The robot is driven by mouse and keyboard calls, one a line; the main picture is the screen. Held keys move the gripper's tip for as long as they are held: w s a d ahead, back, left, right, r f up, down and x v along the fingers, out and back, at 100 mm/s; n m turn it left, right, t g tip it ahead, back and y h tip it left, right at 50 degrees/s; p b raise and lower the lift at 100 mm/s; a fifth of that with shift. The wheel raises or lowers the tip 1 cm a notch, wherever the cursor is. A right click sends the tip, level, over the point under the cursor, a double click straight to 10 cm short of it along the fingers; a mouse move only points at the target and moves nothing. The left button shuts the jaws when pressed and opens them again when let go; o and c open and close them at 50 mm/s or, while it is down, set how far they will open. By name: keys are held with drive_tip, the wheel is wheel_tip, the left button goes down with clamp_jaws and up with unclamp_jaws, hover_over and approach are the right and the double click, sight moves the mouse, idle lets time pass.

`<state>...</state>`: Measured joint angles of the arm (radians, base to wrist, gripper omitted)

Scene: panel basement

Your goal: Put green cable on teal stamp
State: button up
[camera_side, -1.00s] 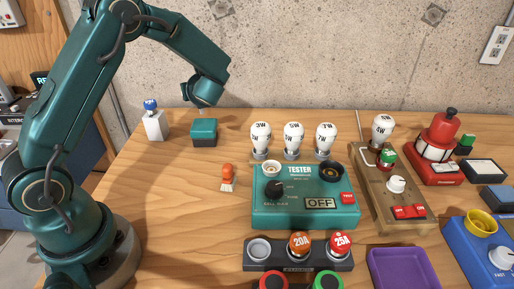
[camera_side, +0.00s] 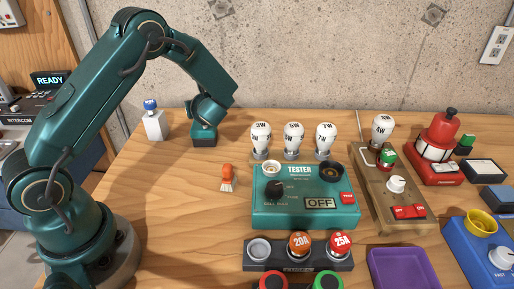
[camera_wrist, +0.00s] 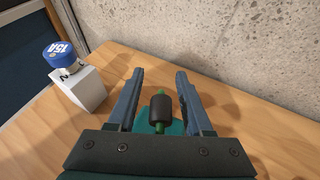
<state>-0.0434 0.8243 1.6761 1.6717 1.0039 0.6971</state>
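The green cable (camera_wrist: 160,109) is a short piece with a thick black sleeve and green ends. It is between my fingers, over the teal top; whether it touches the top I cannot tell. My gripper (camera_wrist: 160,72) is open, with a gap on each side of the sleeve. In the side view my gripper (camera_side: 204,122) is right at the stamp and hides its top.
The concrete wall (camera_side: 310,60) is close behind. An orange brush (camera_side: 228,176) and the teal tester (camera_side: 300,210) are to the right. Bare bench lies around the stamp.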

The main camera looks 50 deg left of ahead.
drive_tip(key=shift+r, duration=0.1)
drive_tip(key=s+d+r+n+h, duration=0.4)
drive_tip(key=s+d+n+h, duration=0.2)
drive_tip(key=s+d+n, duration=0.4)
drive_tip(key=s+d+r+n+h, duration=0.5)
drive_tip(key=s+d+n, duration=0.5)
drive_tip(key=d+n, duration=0.2)
drive_tip(key=shift+d+t+h, duration=0.3)
drive_tip(key=shift+d+h, duration=0.5)
drive_tip(key=shift+d, duration=0.2)
